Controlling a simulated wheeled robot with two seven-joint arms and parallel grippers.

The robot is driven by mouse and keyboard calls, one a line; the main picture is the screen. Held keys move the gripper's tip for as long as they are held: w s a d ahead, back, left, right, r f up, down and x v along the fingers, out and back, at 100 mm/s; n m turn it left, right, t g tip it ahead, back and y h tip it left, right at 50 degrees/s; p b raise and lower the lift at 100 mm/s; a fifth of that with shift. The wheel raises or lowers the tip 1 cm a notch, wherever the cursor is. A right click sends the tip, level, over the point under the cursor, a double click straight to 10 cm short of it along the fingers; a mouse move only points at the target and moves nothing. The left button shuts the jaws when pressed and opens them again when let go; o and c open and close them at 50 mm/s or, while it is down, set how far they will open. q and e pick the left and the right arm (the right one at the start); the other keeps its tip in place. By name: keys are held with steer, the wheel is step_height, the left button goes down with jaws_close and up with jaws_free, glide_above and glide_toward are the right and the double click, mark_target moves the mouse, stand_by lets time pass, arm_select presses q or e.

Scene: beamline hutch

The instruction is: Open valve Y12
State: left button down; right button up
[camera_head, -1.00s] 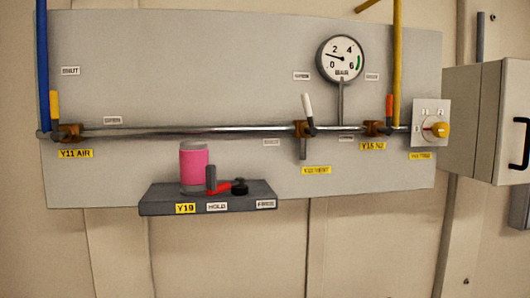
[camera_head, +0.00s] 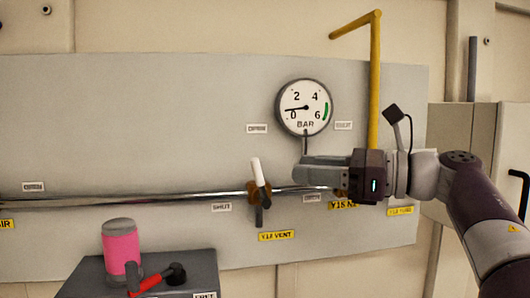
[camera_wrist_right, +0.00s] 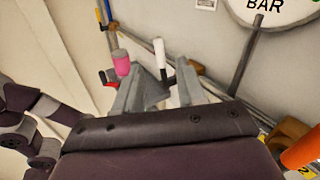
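The valve with the yellow label (camera_head: 276,236) that seems to read Y12 VENT has a white handle (camera_head: 256,171) on a brass body (camera_head: 258,192). The handle points up, leaning slightly left. An OPEN plate (camera_head: 257,128) is above it and a SHUT plate (camera_head: 221,207) is lower left. My right gripper (camera_head: 298,170) is just right of the handle, apart from it in the head view. In the right wrist view its fingers (camera_wrist_right: 160,80) are spread and empty, with the white handle (camera_wrist_right: 159,50) beyond them.
A gauge (camera_head: 304,107) and a yellow pipe (camera_head: 375,85) rise above the horizontal pipe (camera_head: 120,201). A shelf (camera_head: 200,268) at lower left carries a pink cylinder (camera_head: 121,247) and a red-handled item (camera_head: 148,285). An orange handle (camera_wrist_right: 301,150) is close at right in the wrist view.

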mark_target(259, 165)
steer(key=a, duration=0.1)
steer(key=a+p, duration=0.1)
steer(key=a, duration=0.1)
steer(key=a+r+p, duration=0.1)
steer(key=shift+w+a, duration=0.4)
steer(key=w+a, duration=0.1)
steer(key=w+a+p, duration=0.1)
steer(key=a+p, duration=0.1)
steer(key=a, duration=0.1)
steer(key=shift+w+f, duration=0.35)
steer(key=shift+w, duration=0.05)
steer(key=shift+s+a, duration=0.1)
steer(key=shift+a, duration=0.2)
arm_select(q)
step_height(259, 165, up, 6)
steer(key=shift+s+f, duration=0.15)
steer(key=shift+f, duration=0.1)
arm_select(e)
steer(key=shift+s, duration=0.1)
steer(key=shift+c, duration=0.4)
